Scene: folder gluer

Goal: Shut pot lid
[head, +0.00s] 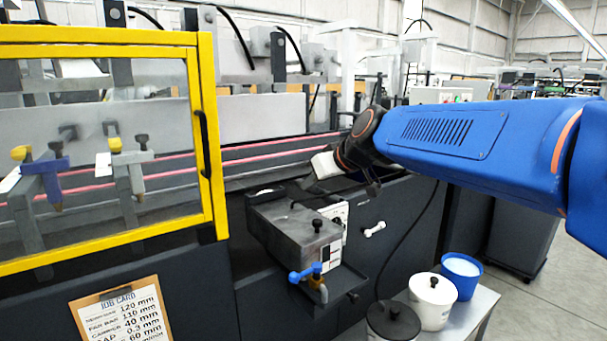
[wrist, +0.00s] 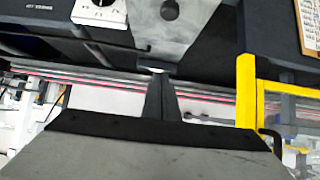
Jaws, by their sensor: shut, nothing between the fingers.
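The glue pot is a grey metal box (head: 290,235) on a dark shelf on the machine's front. Its flat grey lid (head: 298,216) has a black knob (head: 317,225) near the front end. A dark strip with a pale spot shows at the pot's back end; I cannot tell how far the lid is open. In the wrist view the lid (wrist: 185,40) is at the top, its knob at the upper edge. My gripper (wrist: 158,76) is shut and empty, its tips close to the lid's back end; contact is unclear. In the head view my gripper (head: 303,183) is small and partly hidden.
A blue-handled valve (head: 305,272) is at the pot's front. A control box with a dial (head: 337,216) stands beside it. A yellow-framed guard (head: 208,140) is at left. A white lidded pot (head: 432,300), a blue bucket (head: 461,275) and a dark lidded pot (head: 392,322) stand lower right.

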